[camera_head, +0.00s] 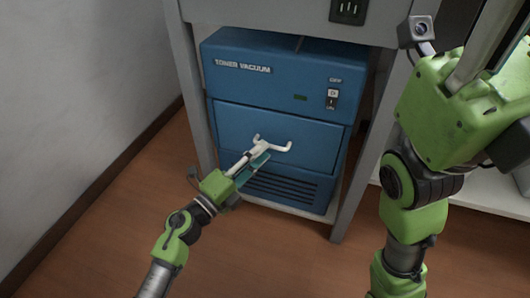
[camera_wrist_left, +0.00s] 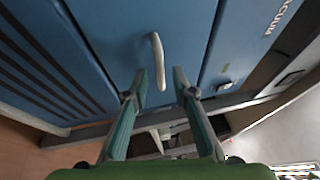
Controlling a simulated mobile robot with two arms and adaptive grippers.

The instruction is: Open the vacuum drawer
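The blue toner vacuum (camera_head: 270,70) stands inside a grey frame, labelled "TONER VACUUM". Its drawer front (camera_head: 232,122) looks flush with the housing, so the drawer is closed. A white handle (camera_head: 280,147) sticks out from the drawer front; it also shows in the left wrist view (camera_wrist_left: 158,62). My left gripper (camera_head: 259,157) is open at the handle. In the left wrist view its two fingers (camera_wrist_left: 160,80) are spread, with the handle's end between the tips and gaps on both sides. My right gripper (camera_head: 485,45) is raised at the upper right, its fingertips not clearly visible.
A power switch (camera_head: 332,98) sits above the drawer on the right. The frame's legs (camera_head: 350,170) flank the vacuum. A white wall (camera_head: 70,90) stands at the left. The wooden floor (camera_head: 290,255) in front is clear apart from my arms.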

